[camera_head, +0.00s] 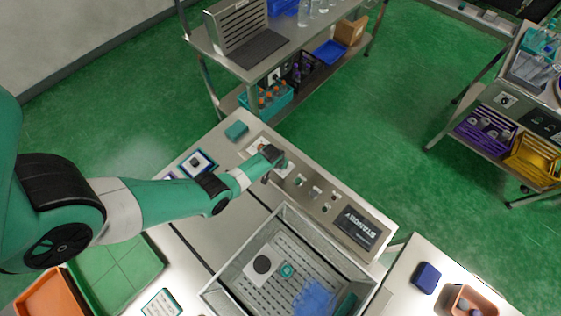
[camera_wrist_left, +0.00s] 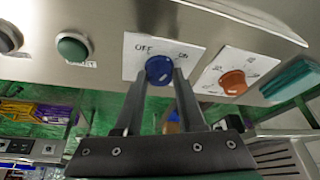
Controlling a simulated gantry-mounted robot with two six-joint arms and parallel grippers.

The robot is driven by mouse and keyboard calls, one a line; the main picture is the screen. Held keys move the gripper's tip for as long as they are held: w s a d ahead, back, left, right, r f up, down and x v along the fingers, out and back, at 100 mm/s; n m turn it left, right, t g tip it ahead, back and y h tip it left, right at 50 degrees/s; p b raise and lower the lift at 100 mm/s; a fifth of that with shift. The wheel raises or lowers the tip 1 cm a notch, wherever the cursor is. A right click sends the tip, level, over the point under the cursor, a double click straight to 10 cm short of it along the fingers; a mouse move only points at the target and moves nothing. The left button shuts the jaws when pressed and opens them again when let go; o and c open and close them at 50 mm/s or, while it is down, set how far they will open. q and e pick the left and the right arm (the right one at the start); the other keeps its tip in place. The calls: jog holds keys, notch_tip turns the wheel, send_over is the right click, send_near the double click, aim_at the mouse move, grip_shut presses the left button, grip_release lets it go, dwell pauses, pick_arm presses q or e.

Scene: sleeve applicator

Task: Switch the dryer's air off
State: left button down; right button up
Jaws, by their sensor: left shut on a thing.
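A blue knob (camera_wrist_left: 160,69) sits on a white plate marked OFF at the left and ON at the right (camera_wrist_left: 183,56), on the dryer's metal panel. My left gripper (camera_wrist_left: 163,78) has its two fingers around the knob and is shut on it. I cannot tell which mark the knob points to. In the head view my left gripper (camera_head: 272,168) is at the panel's upper left part and hides the knob. The panel's display (camera_head: 357,228) reads STANDBY. My right gripper is in neither view.
An orange knob (camera_wrist_left: 232,82) on its own white plate is just right of the blue one. A green button (camera_wrist_left: 73,47) is to the left. A mesh-floored metal basin (camera_head: 250,291) lies below the panel. A teal block (camera_head: 236,130) sits at the panel's far end.

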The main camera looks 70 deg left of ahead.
pick_arm(q)
jog(key=shift+d+f+n+b, duration=0.15)
jog(key=shift+n+b, duration=0.3)
jog(key=shift+n, duration=0.45)
jog(key=n+g+y, duration=0.1)
jog(key=n, duration=0.2)
jog(key=shift+w+n+g, duration=0.1)
jog(key=shift+n+g, duration=0.3)
jog(key=shift+w+n+g, duration=0.1)
jog(key=shift+n+g, duration=0.2)
jog(key=shift+n, duration=0.5)
jog(key=shift+n+g+b, duration=0.5)
jog(key=shift+n+b, duration=0.2)
jog(key=shift+n, duration=0.4)
jog(key=shift+n+g+b, duration=0.3)
jog(key=shift+n+b, duration=0.5)
jog(key=shift+n, duration=0.1)
jog(key=c, duration=0.5)
grip_release()
